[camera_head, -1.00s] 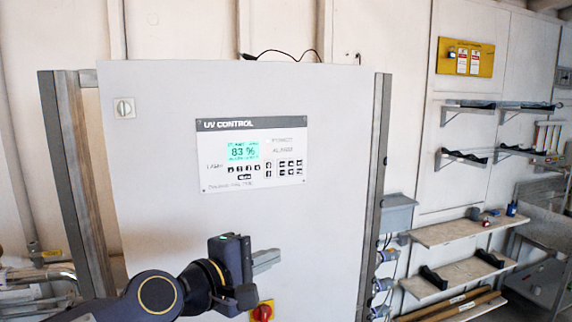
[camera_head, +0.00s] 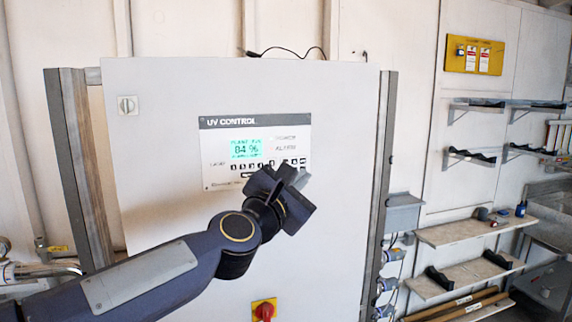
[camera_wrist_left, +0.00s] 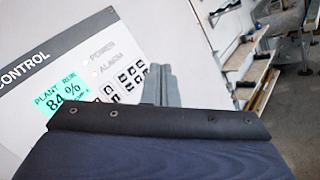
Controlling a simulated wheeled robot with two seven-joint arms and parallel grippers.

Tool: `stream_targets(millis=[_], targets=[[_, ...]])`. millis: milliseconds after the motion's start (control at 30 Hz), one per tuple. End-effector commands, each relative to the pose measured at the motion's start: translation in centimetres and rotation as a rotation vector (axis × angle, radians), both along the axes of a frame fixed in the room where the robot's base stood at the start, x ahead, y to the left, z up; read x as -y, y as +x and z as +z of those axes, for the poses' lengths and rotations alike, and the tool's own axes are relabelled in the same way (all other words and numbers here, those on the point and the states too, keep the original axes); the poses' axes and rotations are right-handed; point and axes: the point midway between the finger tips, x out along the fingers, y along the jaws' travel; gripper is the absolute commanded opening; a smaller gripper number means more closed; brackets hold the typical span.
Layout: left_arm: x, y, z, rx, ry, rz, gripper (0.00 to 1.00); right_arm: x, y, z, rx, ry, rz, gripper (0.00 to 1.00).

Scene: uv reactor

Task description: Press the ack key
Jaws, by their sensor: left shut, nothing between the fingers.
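The UV control panel (camera_head: 222,180) is on the front of a white cabinet, with a lit green display (camera_head: 245,149) reading 84 %. A row of small dark keys (camera_head: 250,166) runs below the display. A block of keys (camera_wrist_left: 122,88) shows in the left wrist view; I cannot read which one is ack. My left gripper (camera_head: 299,178) is shut and empty in front of the panel's lower right, hiding part of the key block in the head view. In the left wrist view its fingers (camera_wrist_left: 162,85) appear just right of the keys; contact cannot be told. My right gripper is not in view.
The white cabinet (camera_head: 170,85) has a small rotary switch (camera_head: 127,105) at upper left and a red knob on a yellow plate (camera_head: 264,311) below. Shelves (camera_head: 475,231) stand to the right. A grey box (camera_head: 403,212) is at the cabinet's right side.

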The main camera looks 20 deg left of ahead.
Motion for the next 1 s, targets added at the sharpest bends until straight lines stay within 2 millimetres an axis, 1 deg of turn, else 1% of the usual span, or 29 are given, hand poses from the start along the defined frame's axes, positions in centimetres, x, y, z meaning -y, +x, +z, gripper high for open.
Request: stream_targets(millis=[33,300,533,733,1000], targets=[[-0.3,0.5,-0.3,0.000,0.000,0.003,0.00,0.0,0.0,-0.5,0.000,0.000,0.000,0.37],[-2.4,3.6,-0.5,0.000,0.001,0.003,0.00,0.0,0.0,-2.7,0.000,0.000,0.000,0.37],[-4.0,5.8,-0.4,-0.001,0.003,0.003,0.00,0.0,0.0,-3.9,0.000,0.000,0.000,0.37],[-4.6,6.7,-0.2,0.000,0.002,0.002,0.00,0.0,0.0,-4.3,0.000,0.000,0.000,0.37],[-4.6,6.8,-0.1,-0.001,0.002,0.000,0.00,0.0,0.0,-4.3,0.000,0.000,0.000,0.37]])
